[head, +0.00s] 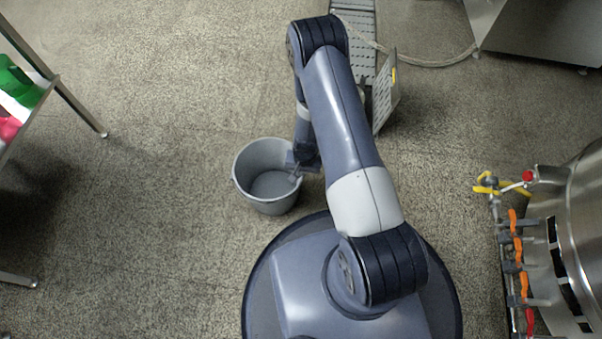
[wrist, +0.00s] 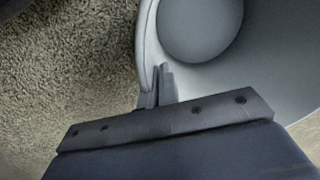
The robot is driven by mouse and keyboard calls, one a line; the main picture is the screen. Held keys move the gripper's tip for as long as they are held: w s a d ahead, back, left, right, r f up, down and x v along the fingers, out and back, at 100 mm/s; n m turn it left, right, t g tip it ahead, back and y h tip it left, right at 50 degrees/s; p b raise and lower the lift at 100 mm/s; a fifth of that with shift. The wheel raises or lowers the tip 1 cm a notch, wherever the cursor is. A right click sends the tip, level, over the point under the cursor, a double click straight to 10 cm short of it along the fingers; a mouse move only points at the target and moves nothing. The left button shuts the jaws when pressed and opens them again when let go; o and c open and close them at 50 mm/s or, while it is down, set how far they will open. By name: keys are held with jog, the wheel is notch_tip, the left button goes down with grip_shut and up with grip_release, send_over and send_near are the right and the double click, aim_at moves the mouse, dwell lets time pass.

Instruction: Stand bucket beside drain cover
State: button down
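The grey bucket (head: 246,188) is upright and looks empty, on the floor or just above it; I cannot tell which. My gripper (head: 297,173) is at the bucket's right rim in the head view. In the wrist view, my gripper (wrist: 158,82) has its narrow fingers closed on the rim wall of the bucket (wrist: 275,70), one on each side. A perforated metal plate, apparently the drain cover (head: 386,97), stands tilted beside a slotted floor channel (head: 357,12), up and right of the bucket. My arm hides part of both.
A pale hose (head: 430,65) lies on the floor near the channel. A steel machine with coloured valve handles (head: 520,285) stands at the right. A shelf (head: 45,95) with green and red items is at the left. The floor left of the bucket is clear.

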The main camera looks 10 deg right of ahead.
jog(key=c, duration=2.1)
grip_release()
jog(key=shift+f, duration=0.2)
jog(key=shift+c, duration=0.2)
jog(key=o, duration=0.5)
jog(key=shift+c, duration=0.2)
jog(key=shift+r, duration=0.1)
notch_tip(320, 180, up, 12)
jog(key=d+p, duration=0.1)
jog(key=p, duration=0.4)
jog(key=shift+s, duration=0.15)
jog(key=shift+r, duration=0.1)
